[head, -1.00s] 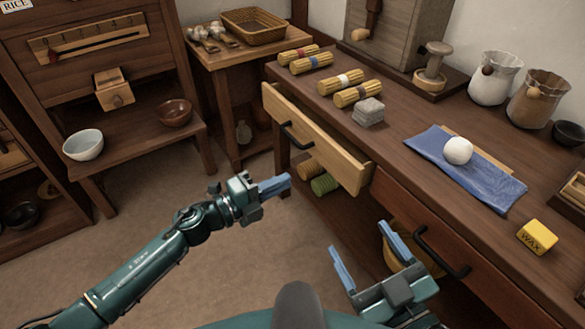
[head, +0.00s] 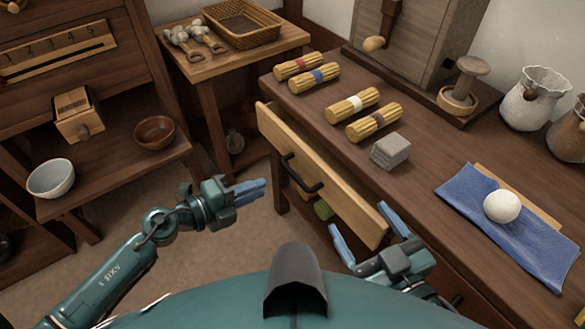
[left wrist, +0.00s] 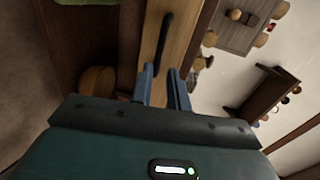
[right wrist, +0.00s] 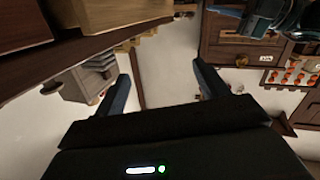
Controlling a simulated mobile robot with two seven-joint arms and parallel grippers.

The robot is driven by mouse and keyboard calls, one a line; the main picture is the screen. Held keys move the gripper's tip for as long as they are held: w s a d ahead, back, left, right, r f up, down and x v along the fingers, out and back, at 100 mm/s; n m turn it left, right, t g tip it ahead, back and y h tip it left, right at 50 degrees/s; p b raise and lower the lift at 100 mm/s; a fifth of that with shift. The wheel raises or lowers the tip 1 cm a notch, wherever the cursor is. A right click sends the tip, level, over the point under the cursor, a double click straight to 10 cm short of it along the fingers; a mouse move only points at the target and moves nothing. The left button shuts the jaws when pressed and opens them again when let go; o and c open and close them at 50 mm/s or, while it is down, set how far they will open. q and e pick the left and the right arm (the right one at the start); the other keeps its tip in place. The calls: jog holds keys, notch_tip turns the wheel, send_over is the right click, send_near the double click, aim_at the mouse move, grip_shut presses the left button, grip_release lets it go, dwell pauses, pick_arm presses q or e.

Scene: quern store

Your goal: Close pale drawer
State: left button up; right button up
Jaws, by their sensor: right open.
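The pale drawer (head: 340,187) is pulled out from the dark wooden bench. Its front carries a black bar handle (head: 300,174). My left gripper (head: 262,188) is left of the handle, apart from it, with a narrow gap between its fingers and nothing held. In the left wrist view, the pale drawer front (left wrist: 150,45) and the black handle (left wrist: 163,45) lie beyond the fingertips. My right gripper (head: 366,222) is open and empty by the drawer's right end; I cannot tell whether it touches. The drawer's inside is mostly hidden.
The bench top (head: 440,150) above holds several yellow bundles, a grey block (head: 391,150) and a blue cloth (head: 510,225) with a white ball. A side table (head: 230,58) and a shelf with bowls stand left. Floor is clear between the shelf and drawer.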

aim_at(291, 175)
pick_arm(q)
jog(key=b+x, duration=0.2)
jog(key=x, duration=0.8)
jog(key=shift+w+d, duration=0.2)
jog(key=shift+d, duration=0.05)
pick_arm(e)
jog(key=shift+s+a+r+n+t+y, duration=0.1)
jog(key=shift+a+n+t+y, duration=0.55)
jog(key=shift+y, duration=0.25)
pick_arm(q)
jog(key=shift+c, duration=0.6)
pick_arm(e)
jog(key=shift+d, duration=0.1)
pick_arm(q)
grip_shut()
